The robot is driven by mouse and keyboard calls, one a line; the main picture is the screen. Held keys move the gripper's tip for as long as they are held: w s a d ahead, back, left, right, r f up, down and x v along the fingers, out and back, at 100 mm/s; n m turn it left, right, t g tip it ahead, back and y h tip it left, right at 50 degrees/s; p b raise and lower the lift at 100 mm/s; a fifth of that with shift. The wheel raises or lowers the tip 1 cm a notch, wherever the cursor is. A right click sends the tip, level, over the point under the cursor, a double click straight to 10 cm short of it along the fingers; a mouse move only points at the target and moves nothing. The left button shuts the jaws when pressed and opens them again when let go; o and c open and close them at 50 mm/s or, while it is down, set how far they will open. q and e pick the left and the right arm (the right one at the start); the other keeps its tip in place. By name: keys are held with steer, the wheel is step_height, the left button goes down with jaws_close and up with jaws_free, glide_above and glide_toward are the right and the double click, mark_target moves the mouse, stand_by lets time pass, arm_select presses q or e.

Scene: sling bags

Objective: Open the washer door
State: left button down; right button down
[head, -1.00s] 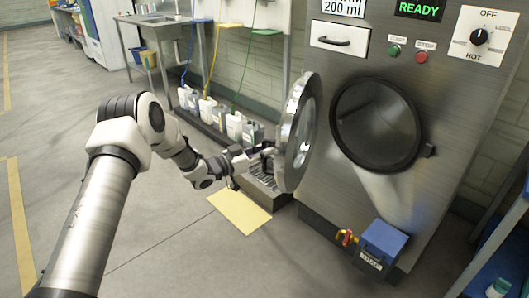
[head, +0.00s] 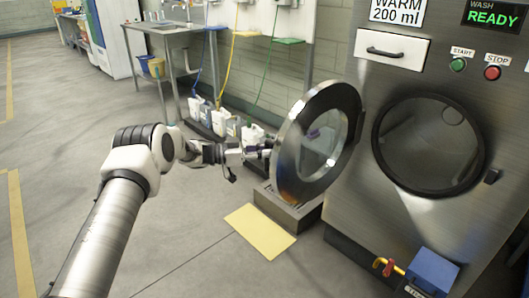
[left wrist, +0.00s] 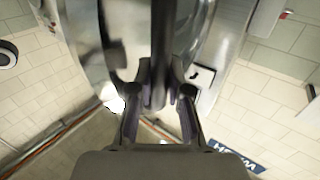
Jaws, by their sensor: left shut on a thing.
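The washer (head: 350,190) is a brushed steel front at the right of the head view. Its round door (head: 284,172), a metal ring with a glass middle, stands swung out to the left of the dark round opening (head: 428,145). My left gripper (head: 266,147) is at the door's outer left edge. In the left wrist view my left gripper (left wrist: 160,98) has its two fingers closed around a dark upright bar (left wrist: 159,50) on the door, which looks like its handle. My right gripper is not in view.
A yellow floor mat (head: 260,231) lies below the door, beside a low metal box (head: 285,208). Several jugs (head: 225,122) stand along the wall behind the door. A blue box (head: 435,268) sits low on the washer front. The floor at left is clear.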

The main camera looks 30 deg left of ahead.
arm_select(q)
steer(key=shift+d, duration=0.1)
steer(key=c, duration=1.1)
jaws_free()
steer(key=shift+w, duration=0.1)
steer(key=shift+d, duration=0.2)
steer(key=v, duration=1.2)
steer(key=shift+w+a, duration=0.1)
